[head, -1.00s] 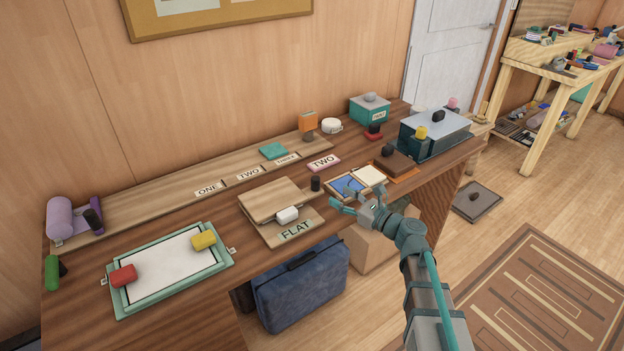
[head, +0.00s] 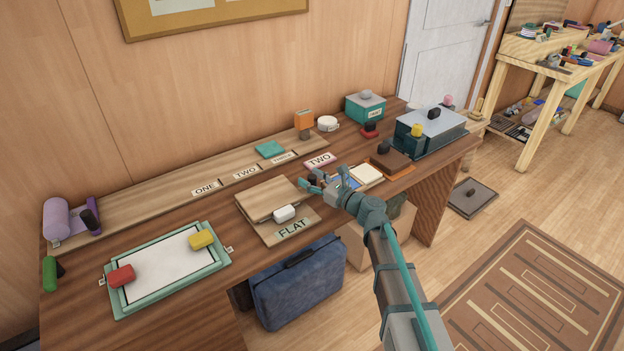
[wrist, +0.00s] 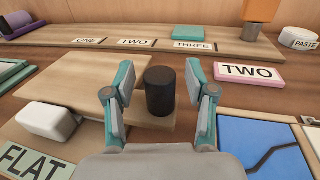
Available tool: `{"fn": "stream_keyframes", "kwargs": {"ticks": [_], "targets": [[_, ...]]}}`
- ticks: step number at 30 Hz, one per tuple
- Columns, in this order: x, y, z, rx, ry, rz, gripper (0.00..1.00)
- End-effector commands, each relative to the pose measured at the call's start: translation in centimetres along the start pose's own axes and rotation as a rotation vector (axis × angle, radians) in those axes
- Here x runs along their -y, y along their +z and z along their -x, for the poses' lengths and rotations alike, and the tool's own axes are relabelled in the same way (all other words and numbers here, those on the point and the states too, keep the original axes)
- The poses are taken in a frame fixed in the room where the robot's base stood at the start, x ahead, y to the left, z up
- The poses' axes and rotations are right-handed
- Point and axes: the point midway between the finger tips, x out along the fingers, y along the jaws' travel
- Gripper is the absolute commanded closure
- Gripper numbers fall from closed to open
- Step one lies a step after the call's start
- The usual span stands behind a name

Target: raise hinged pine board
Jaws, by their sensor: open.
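The hinged pine board (head: 272,198) lies tilted low over its base in the middle of the bench in the head view. The base (head: 270,237) carries the FLAT label (head: 293,229). A white block (head: 284,213) sits at the board's front edge. In the wrist view the board (wrist: 80,85) is left of centre, with the white block (wrist: 46,120) at its front. A black cylindrical knob (wrist: 160,91) stands at the board's right side, between my open fingers. My gripper (head: 308,184) is open at the board's right end; the wrist view shows both fingers (wrist: 160,95) apart, not touching the knob.
A pink TWO block (wrist: 249,75) and a blue picture tile (wrist: 262,145) lie to the right. A back ledge with labels ONE, TWO, THREE (head: 206,188) runs behind. A green-framed tray (head: 168,268) with red and yellow blocks is left.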

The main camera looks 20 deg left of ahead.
Motion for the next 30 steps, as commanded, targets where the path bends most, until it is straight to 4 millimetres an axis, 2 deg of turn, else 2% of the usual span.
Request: {"fn": "stream_keyframes", "kwargs": {"ticks": [6, 16, 30], "targets": [[0.0, 0.0, 0.01, 0.0, 0.0, 0.0, 0.46], [0.0, -0.01, 0.03, 0.0, 0.0, 0.0, 1.0], [-0.39, 0.38, -0.34, -0.013, 0.007, -0.003, 1.0]]}}
